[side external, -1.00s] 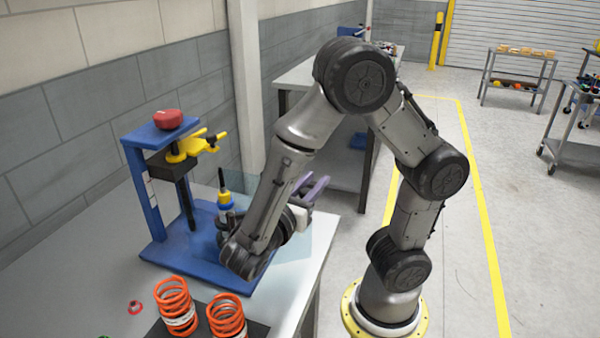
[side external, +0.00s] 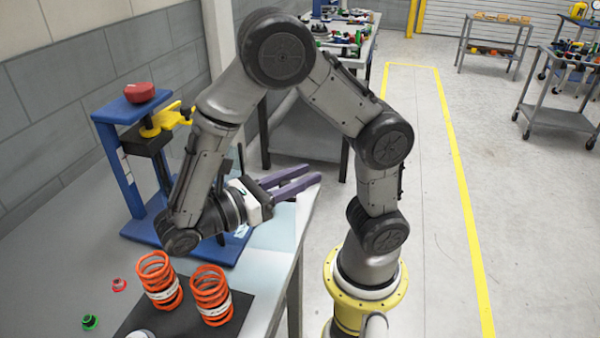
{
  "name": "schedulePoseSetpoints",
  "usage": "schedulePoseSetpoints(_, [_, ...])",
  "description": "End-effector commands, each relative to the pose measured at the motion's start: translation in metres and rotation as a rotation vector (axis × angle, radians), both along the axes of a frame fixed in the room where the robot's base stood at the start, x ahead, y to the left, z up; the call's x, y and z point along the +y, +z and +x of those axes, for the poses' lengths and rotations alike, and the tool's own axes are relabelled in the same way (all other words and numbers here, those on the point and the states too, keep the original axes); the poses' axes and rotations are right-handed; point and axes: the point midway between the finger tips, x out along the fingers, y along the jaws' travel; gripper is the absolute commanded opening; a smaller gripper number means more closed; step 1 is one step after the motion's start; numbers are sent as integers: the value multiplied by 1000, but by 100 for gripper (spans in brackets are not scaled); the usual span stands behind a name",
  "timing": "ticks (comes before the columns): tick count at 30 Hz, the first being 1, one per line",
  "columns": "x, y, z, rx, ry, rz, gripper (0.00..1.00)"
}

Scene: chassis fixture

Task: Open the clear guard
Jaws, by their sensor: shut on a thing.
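The clear guard (side external: 277,228) is a faint see-through panel at the table's right edge, at the front right of the blue fixture (side external: 128,180). Its outline is hard to make out. My gripper (side external: 312,174) has purple fingers that point right, above the table edge. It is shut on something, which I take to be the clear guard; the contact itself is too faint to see. My forearm and wrist hide the middle of the fixture and part of its base.
A red knob (side external: 140,92) tops the fixture, with a yellow clamp (side external: 165,120) below. Two orange springs (side external: 160,280) stand on a dark mat (side external: 180,320) in front. Small red (side external: 119,285) and green (side external: 90,322) parts lie at left.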

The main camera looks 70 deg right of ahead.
Motion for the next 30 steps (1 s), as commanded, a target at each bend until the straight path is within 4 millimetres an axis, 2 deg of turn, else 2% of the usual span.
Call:
schedulePoseSetpoints(10, [0,1,0,1,-2,-2,0])
schedulePoseSetpoints(11, [0,1,0,1,-2,-2,34])
schedulePoseSetpoints(15, [0,0,0,1,-1,-1,59])
schedulePoseSetpoints(24, [-1,0,0,1,5,-1,59])
schedulePoseSetpoints(30, [-13,0,3,1,82,-1,59])
